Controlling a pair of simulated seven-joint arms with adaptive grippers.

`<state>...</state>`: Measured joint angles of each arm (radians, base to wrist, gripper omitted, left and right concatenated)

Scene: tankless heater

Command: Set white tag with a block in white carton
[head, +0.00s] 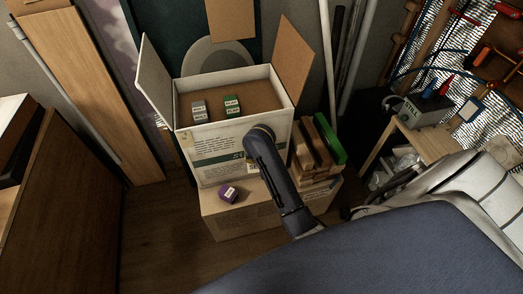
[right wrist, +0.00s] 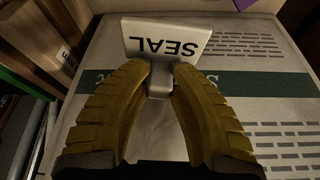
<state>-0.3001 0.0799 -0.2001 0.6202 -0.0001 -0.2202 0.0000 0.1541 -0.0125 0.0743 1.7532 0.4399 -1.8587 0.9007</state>
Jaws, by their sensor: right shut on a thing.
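The white carton (head: 215,165) stands with its flaps open and its front wall towards me. A grey block (head: 199,111) and a green block (head: 232,106), both labelled, sit inside it. My right gripper (head: 262,134) is in front of the carton's front wall, near its right side. In the right wrist view its yellow fingers (right wrist: 160,85) are shut on the small block of a white tag (right wrist: 165,38) that reads SEAL, upside down in that view. The carton's printed front with a green band (right wrist: 250,84) lies behind it. In the head view the arm hides the tag. My left gripper is out of view.
Wooden pieces and a green one (head: 329,138) stand close at the carton's right. A workbench with a grey box (head: 422,110) is further right. Floor at the left is clear.

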